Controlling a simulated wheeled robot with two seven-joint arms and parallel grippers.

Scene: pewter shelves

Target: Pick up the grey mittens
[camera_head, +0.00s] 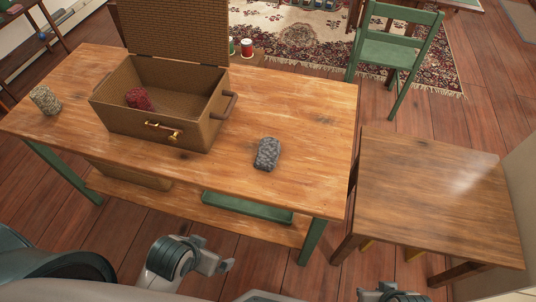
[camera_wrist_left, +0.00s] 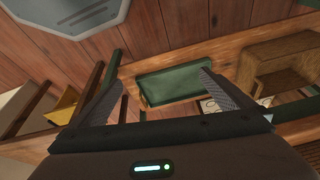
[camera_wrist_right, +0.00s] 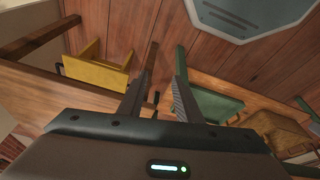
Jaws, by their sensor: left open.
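The grey mittens (camera_head: 267,153) lie as one small knitted grey bundle on the wooden table (camera_head: 310,125), right of the wicker basket. They do not show in either wrist view. My left gripper (camera_wrist_left: 160,75) is open and empty, its fingers wide apart. In the head view only part of my left wrist and hand shows, below the table's front edge. My right gripper (camera_wrist_right: 163,65) has its fingers apart with nothing between them. Its arm shows only at the bottom edge of the head view, well away from the mittens.
An open wicker basket (camera_head: 112,108) with its lid up holds a dark red knitted item (camera_head: 139,99). A beige knitted roll (camera_head: 45,99) lies at the table's left end. A lower brown table (camera_head: 430,190) stands right, a green chair (camera_head: 395,50) behind.

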